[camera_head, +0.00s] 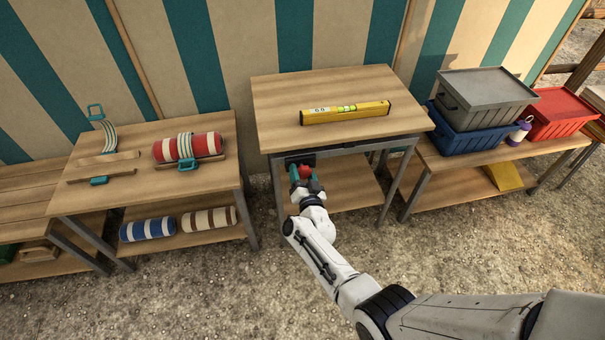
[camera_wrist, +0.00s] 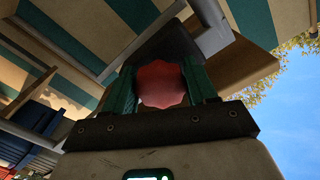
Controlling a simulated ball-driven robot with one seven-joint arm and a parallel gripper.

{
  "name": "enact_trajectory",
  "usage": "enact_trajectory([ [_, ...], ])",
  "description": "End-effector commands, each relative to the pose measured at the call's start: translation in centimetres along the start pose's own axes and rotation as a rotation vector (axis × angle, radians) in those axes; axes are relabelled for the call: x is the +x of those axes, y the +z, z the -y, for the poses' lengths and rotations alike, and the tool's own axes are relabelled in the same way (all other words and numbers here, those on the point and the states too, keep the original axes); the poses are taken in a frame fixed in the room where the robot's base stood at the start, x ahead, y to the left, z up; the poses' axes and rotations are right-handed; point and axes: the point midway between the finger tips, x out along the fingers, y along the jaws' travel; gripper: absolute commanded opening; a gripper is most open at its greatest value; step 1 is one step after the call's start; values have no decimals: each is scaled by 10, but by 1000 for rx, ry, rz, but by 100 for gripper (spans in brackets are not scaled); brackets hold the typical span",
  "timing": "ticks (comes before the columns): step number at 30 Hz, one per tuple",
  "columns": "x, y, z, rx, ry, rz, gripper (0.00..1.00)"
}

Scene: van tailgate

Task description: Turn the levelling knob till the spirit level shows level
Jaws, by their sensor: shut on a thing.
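A yellow spirit level (camera_head: 345,112) lies on the wooden top of the middle table (camera_head: 290,90). Its display seems to read about 0.0, though the digits are small, and its green vial shows near its middle; the bubble is too small to judge. The red levelling knob (camera_head: 304,172) sits under the table's front edge, at the left. My gripper (camera_head: 308,173) is shut on the knob from the front. In the wrist view the lobed red knob (camera_wrist: 161,84) fills the space between my two green fingers (camera_wrist: 161,90), with a dark mount behind it.
A left bench (camera_head: 215,140) holds a strapped red-and-white roll (camera_head: 188,147), with more rolls on its shelf. A right bench (camera_head: 520,150) carries grey, blue and red boxes (camera_head: 485,95). A striped canvas wall stands behind. Gravel ground in front is open.

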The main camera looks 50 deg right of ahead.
Motion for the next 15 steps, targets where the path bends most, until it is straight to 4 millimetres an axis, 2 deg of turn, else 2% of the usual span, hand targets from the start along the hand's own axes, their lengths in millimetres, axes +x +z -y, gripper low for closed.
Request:
enact_trajectory([
  [4,-1,3,0,1,0,8,26],
  [5,-1,3,0,1,0,8,59],
  [6,-1,3,0,1,0,8,62],
  [11,-1,2,0,1,0,5,78],
  [15,0,1,0,1,0,3,79],
])
